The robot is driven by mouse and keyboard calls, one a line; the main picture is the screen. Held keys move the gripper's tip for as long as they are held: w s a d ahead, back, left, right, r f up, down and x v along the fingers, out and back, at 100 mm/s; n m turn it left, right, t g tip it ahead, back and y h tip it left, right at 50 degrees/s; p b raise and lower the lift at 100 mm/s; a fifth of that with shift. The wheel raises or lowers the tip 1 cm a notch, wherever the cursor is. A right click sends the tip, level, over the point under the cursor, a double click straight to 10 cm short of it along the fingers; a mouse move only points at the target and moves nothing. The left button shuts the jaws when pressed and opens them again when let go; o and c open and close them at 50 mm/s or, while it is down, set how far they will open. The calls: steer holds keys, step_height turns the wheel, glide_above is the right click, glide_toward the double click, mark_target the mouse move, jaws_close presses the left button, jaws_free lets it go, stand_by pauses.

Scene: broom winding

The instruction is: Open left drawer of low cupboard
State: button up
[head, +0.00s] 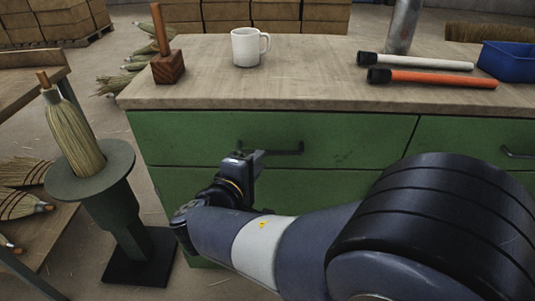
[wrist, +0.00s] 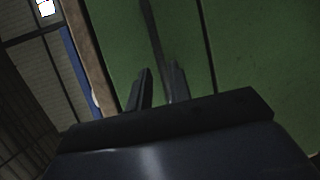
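The low cupboard (head: 300,185) has green fronts under a wooden top. Its left drawer (head: 180,135) looks flush with the front. A dark bar handle (head: 288,152) is on that drawer. My gripper (head: 255,156) is at the left part of the handle and hides some of it. In the wrist view, the two fingers of my gripper (wrist: 158,80) stand apart, with the dark handle bar (wrist: 152,30) running between them. A gap shows beside the bar, so the fingers look open around it. Whether either finger touches the bar is not clear.
On the cupboard top (head: 310,88) are a white mug (head: 247,47), a wooden block with a peg (head: 167,68), white and orange rods, a metal cylinder and a blue bin (head: 508,62). A dark stand (head: 118,180) with a straw broom head is close on the left.

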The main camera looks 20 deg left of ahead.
mark_target(267, 152)
steer(key=x, duration=0.6)
steer(key=shift+b, duration=0.4)
jaws_close()
